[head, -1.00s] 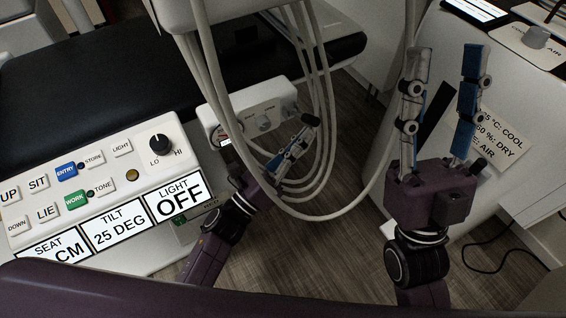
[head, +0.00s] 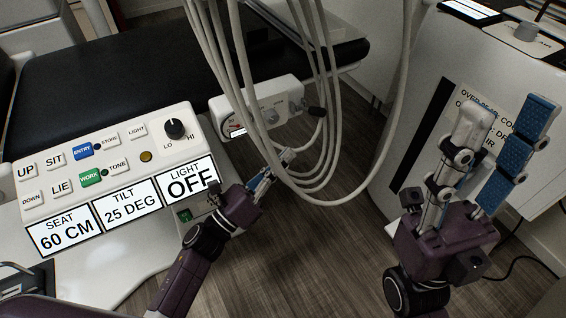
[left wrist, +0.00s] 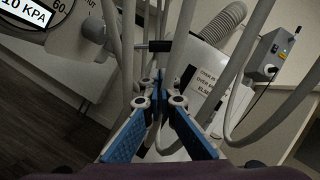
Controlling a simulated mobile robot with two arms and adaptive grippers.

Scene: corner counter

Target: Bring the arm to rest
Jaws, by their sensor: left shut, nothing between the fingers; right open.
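My left gripper (head: 284,160) is shut and empty. In the head view it is below the white gauge unit and close to the hanging hoses. In the left wrist view its blue-padded fingers (left wrist: 158,84) meet at the tips, with hoses behind them. My right gripper (head: 510,120) is open and empty at the right of the head view. It points up in front of the white cabinet and partly covers the printed label there.
Looped hoses (head: 318,178) hang in the middle. The gauge unit (head: 268,110) has a dark-knobbed lever. The control panel (head: 120,160) reads SEAT 60 CM, TILT 25 DEG, LIGHT OFF. A dark padded seat (head: 120,65) lies behind it. A white cabinet (head: 420,100) stands right.

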